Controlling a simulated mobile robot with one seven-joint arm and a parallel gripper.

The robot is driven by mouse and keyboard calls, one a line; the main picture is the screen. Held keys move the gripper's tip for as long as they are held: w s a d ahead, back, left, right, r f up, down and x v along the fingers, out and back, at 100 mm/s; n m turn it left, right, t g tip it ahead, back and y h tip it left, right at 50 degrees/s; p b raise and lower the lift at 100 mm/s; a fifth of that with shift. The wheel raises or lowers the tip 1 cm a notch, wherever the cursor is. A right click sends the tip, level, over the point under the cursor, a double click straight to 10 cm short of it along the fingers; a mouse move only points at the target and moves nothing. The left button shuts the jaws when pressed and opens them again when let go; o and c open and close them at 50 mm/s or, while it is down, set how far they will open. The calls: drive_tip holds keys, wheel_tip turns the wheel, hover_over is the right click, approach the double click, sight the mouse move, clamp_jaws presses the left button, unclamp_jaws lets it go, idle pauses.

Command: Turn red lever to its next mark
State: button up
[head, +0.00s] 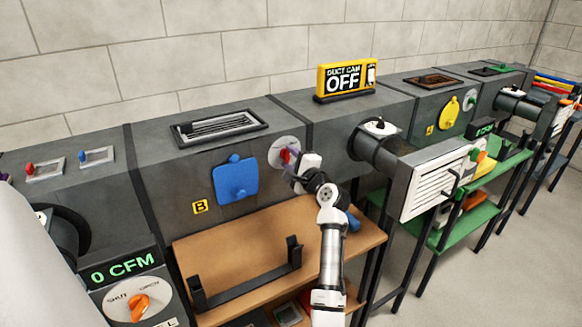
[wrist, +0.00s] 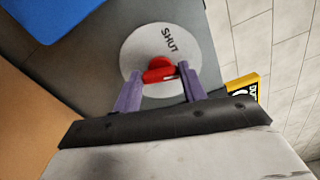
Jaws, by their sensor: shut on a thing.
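The red lever (wrist: 159,72) sits at the middle of a round white dial (wrist: 134,56) marked "SHUT" in the wrist view. In the head view the dial (head: 281,151) is on the front of the grey duct, right of the blue plate, and the red lever (head: 286,157) shows partly beside my gripper. My gripper (wrist: 159,84) is at the lever, with its two purple fingers on either side of it, shut on it. Part of the lever is hidden behind the fingers, and other marks on the dial are not readable.
A blue plate (head: 236,180) with a knob is left of the dial. A wooden shelf (head: 200,252) with a black bracket (head: 250,280) lies below. A yellow "DUCT CAM OFF" sign (head: 345,79) stands on top. A louvred box (head: 436,180) juts out at right.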

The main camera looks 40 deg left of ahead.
drive_tip(key=n+b, duration=0.1)
drive_tip(key=n, duration=0.1)
drive_tip(key=n+b, duration=0.1)
drive_tip(key=b, duration=0.1)
drive_tip(key=n+b, duration=0.1)
drive_tip(key=n, duration=0.1)
drive_tip(key=shift+f+n+b, duration=0.3)
drive_tip(key=shift+f+b, duration=0.05)
drive_tip(key=n+b, duration=0.4)
drive_tip(key=n, duration=0.1)
drive_tip(key=shift+r, duration=0.1)
drive_tip(key=shift+n, duration=0.4)
drive_tip(key=o, duration=1)
drive_tip(key=shift+d, duration=0.15)
drive_tip(key=b+v, duration=0.1)
drive_tip(key=v, duration=1.2)
drive_tip(key=shift+s+d, duration=0.15)
drive_tip(key=shift+d, duration=0.15)
